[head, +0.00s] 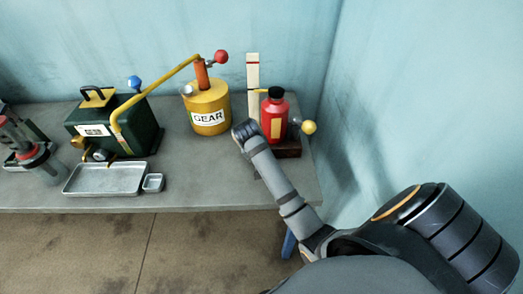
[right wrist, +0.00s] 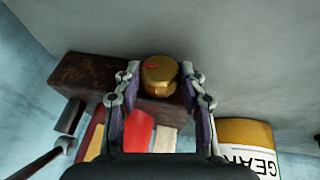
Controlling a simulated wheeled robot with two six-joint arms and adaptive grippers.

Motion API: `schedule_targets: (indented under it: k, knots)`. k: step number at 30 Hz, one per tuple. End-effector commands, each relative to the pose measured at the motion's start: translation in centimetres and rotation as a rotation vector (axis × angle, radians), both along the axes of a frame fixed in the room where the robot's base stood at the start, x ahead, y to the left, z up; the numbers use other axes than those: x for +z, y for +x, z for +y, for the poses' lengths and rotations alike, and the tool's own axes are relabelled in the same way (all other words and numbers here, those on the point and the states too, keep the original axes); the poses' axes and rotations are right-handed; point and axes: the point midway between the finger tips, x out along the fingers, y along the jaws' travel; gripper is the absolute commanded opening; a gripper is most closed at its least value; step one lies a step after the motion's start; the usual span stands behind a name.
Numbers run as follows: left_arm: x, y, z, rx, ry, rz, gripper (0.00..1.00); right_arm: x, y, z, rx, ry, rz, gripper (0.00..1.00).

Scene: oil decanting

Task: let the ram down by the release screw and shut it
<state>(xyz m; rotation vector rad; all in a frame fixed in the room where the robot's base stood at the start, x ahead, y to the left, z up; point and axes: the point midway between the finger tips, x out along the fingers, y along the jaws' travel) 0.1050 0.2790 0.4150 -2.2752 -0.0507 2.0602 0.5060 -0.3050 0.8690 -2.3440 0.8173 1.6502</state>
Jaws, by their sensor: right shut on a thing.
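The red jack (head: 267,112) with a yellow label and dark top stands upright on a dark wooden block (head: 288,148) at the right end of the bench. A thin yellow pointer (head: 259,91) runs from its top to a pale upright post (head: 253,72), below the post's red mark. In the right wrist view, my right gripper (right wrist: 160,78) is shut on the brass release screw knob (right wrist: 158,78), which has a red mark on its face. The wooden block (right wrist: 95,72) and red jack body (right wrist: 138,132) show behind it. In the head view my wrist hides the knob. My left gripper is out of view.
A yellow GEAR can (head: 208,112) with a red-knobbed pump stands left of the jack. A dark green box (head: 135,130), a metal tray (head: 105,179) and a small dish (head: 153,183) are further left. A yellow ball (head: 309,127) sticks out right of the jack.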

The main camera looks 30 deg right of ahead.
Motion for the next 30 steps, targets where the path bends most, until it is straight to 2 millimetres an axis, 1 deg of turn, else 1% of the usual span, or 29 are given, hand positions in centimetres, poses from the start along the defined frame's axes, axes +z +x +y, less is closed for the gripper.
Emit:
schedule_targets:
  k: [1, 3, 6, 11, 19, 20, 21, 24, 25, 30]
  knots:
    - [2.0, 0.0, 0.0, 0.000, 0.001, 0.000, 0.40, 0.9, 0.0, 0.4, 0.002, -0.028, 0.029, 0.09]
    - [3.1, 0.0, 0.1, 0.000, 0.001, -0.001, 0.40, 0.8, 0.1, 0.5, 0.002, -0.086, 0.063, 0.09]
    - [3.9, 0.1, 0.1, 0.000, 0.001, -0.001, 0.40, 0.5, 0.1, 0.5, 0.003, -0.154, 0.103, 0.09]
    - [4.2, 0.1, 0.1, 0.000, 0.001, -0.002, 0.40, 0.1, 0.2, 0.4, 0.003, -0.209, 0.131, 0.09]
    - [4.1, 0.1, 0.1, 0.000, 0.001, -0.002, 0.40, 0.0, 0.2, 0.4, 0.003, -0.214, 0.130, 0.09]
    - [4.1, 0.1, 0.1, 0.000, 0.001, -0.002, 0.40, 0.0, 0.2, 0.4, 0.003, -0.214, 0.130, 0.42]
    - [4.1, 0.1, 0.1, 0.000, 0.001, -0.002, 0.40, 0.0, 0.2, 0.4, 0.003, -0.214, 0.130, 0.47]
    - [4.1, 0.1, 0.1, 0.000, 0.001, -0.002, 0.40, -0.1, 0.2, 0.4, 0.002, -0.214, 0.130, 0.61]
    - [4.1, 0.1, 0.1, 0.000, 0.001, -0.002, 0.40, -0.1, 0.2, 0.4, 0.002, -0.213, 0.131, 0.63]
    - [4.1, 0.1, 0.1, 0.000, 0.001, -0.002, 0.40, -0.1, 0.2, 0.4, 0.002, -0.213, 0.131, 0.63]
